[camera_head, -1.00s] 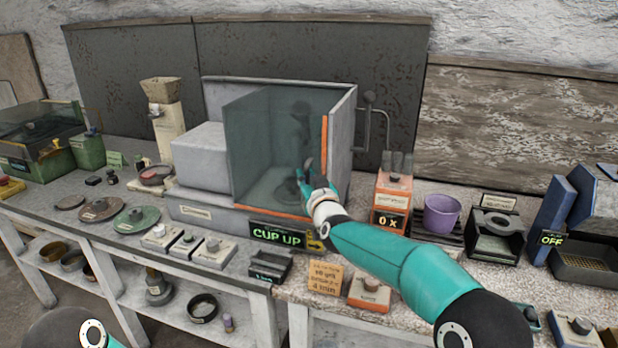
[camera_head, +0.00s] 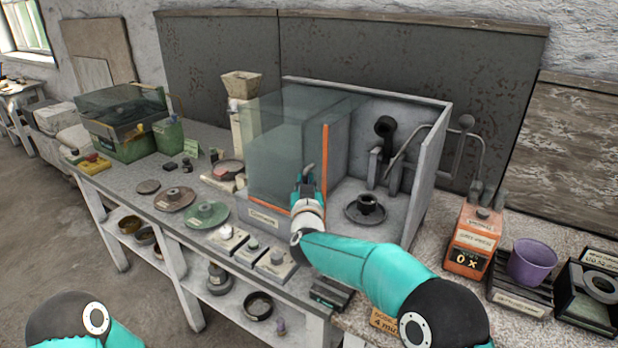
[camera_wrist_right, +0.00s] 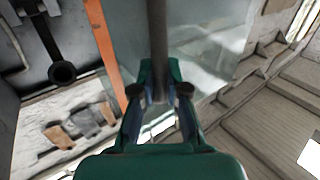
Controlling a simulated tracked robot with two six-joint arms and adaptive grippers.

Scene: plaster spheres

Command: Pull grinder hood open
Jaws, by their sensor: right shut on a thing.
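The grinder hood (camera_head: 285,150) is a clear, tinted cover with orange edge strips, on the left part of the grinder housing (camera_head: 425,170). The housing's right part is uncovered, with a dark round cup piece (camera_head: 366,205) on its floor and a dark spindle (camera_head: 385,130) above. My right gripper (camera_head: 308,182) is at the hood's front, beside the upright orange edge. In the right wrist view, its fingers (camera_wrist_right: 160,95) are closed around a dark bar handle (camera_wrist_right: 157,45) in front of the glass. My left gripper is out of view; only part of that arm shows at bottom left.
Right of the housing stand an orange box (camera_head: 474,235) reading "0 X" and a purple cup (camera_head: 533,262). A pink disc (camera_head: 175,199) and a green disc (camera_head: 206,215) lie on the bench left of the grinder. Small switch boxes (camera_head: 250,250) line the front edge.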

